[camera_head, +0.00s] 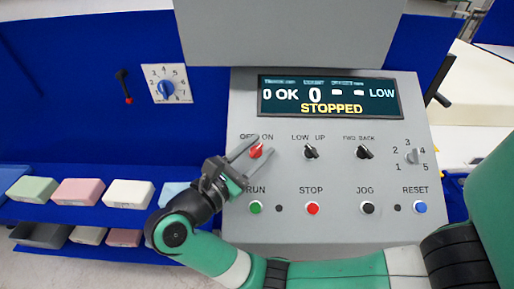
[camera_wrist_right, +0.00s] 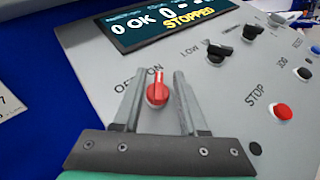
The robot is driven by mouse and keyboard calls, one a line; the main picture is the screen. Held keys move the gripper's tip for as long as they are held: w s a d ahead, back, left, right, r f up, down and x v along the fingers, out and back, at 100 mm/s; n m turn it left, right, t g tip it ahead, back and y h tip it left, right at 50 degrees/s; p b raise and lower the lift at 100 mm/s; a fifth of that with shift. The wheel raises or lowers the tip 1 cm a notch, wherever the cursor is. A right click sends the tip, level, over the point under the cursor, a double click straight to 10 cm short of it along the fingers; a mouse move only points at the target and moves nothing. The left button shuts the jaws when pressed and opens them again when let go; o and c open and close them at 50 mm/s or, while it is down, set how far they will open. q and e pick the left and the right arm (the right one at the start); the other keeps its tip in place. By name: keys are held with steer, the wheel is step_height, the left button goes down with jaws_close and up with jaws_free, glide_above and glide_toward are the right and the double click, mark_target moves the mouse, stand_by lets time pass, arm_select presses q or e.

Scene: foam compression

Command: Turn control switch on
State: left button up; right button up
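The control switch is a red rotary knob (camera_head: 256,151) below the OFF and ON labels, on the sloped grey control panel (camera_head: 290,228). It also shows in the right wrist view (camera_wrist_right: 157,94), where its ridge points up the picture toward the ON label. I cannot tell its exact setting. My right gripper (camera_head: 241,152) is open at the switch. In the wrist view its two fingers (camera_wrist_right: 156,90) stand on either side of the red knob, with a visible gap to each side. My left gripper is not in view.
The display (camera_head: 328,97) reads STOPPED. Black LOW/UP (camera_head: 311,152) and FWD/BACK (camera_head: 364,152) switches sit to the right. Below are the green RUN (camera_head: 255,207), red STOP (camera_head: 312,208), black JOG and blue RESET buttons. Foam blocks (camera_head: 78,191) lie on a blue shelf at left.

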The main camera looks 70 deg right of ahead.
steer(key=shift+r, duration=0.1)
steer(key=shift+w+a, duration=0.2)
steer(key=shift+a, duration=0.25)
steer(key=v, duration=0.2)
steer(key=b+v, duration=0.1)
steer(key=v, duration=0.5)
steer(key=shift+a+f+b, duration=0.15)
steer(key=shift+f+b, duration=0.1)
steer(key=shift+b, duration=0.05)
steer(key=b+v, duration=0.1)
steer(key=b, duration=0.3)
steer(key=shift+w+a+f+b, duration=0.2)
steer(key=shift+a+b, duration=0.15)
steer(key=shift+b, duration=0.05)
steer(key=shift+a+r, duration=0.3)
steer(key=shift+r, duration=0.1)
